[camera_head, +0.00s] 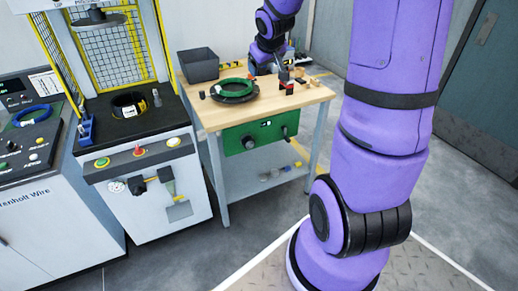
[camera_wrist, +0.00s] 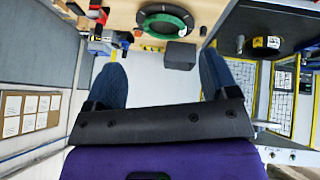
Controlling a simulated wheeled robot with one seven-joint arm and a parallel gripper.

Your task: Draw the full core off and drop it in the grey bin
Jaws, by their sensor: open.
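The grey bin (camera_head: 199,66) stands at the back left of the wooden bench; in the wrist view (camera_wrist: 180,55) it is just beyond and between my fingertips. My gripper (camera_wrist: 160,66) is open, with two blue-grey fingers wide apart and nothing between them. In the head view the gripper is not clearly shown. I cannot surely pick out the full core. A small red and black fitting (camera_head: 286,87) stands at the bench's right, and small red and blue fittings (camera_wrist: 100,45) show at upper left in the wrist view.
A green coil (camera_head: 233,87) lies on a black round plate (camera_head: 242,96) mid-bench. A small dark cylinder (camera_head: 202,95) is at its left. A wrapping machine with yellow frame (camera_head: 157,40) stands left of the bench. Small parts crowd the bench's right; the front strip is mostly clear.

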